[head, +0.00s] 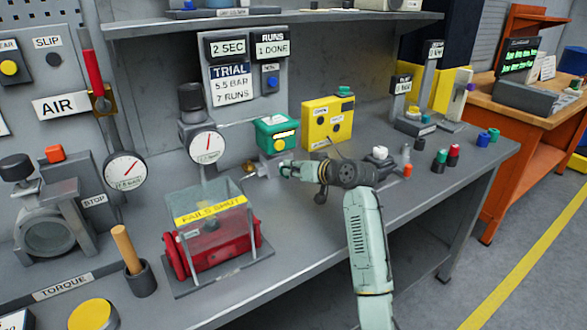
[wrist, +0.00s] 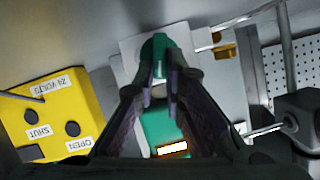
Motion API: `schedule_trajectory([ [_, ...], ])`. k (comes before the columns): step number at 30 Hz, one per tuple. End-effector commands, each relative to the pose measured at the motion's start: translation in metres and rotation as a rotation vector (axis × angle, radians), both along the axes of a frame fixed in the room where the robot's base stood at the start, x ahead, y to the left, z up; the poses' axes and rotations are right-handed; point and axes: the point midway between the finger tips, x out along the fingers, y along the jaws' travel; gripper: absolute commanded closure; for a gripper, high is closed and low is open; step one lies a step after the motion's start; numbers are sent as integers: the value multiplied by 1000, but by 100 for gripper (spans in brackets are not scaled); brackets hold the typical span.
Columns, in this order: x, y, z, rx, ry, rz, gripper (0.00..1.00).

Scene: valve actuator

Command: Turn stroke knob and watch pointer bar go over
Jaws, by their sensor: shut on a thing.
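My gripper (head: 284,170) is in front of the green box (head: 277,134), low over the bench. In the wrist view my gripper (wrist: 159,85) has its two fingers close together on a small green knob (wrist: 155,52). The lower part of the green box (wrist: 166,128), with its white and orange label, shows between the fingers. In the head view the knob is hidden by the gripper. The red actuator (head: 218,250) stands to the left under a clear cover marked FAILS SHUT. I cannot clearly make out a pointer bar.
A yellow box (head: 328,122) marked OPEN and SHUT in the wrist view stands right of the green box. A round gauge (head: 207,146) is to the left. Small coloured parts (head: 440,160) stand on the bench at right. The front right of the bench is clear.

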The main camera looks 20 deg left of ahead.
Motion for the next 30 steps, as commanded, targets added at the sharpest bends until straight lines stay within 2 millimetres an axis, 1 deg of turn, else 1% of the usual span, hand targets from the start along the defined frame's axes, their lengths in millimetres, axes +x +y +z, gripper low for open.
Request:
schedule_trajectory([
  [2,-1,1,-2,-13,-19,1,100],
  [6,-4,4,-5,-92,-121,3,100],
  [11,-5,4,-2,-173,-225,0,100],
  [20,-5,4,1,-189,-242,1,100],
  [21,-5,4,1,-189,-242,1,88],
  [30,-5,4,1,-188,-241,0,69],
])
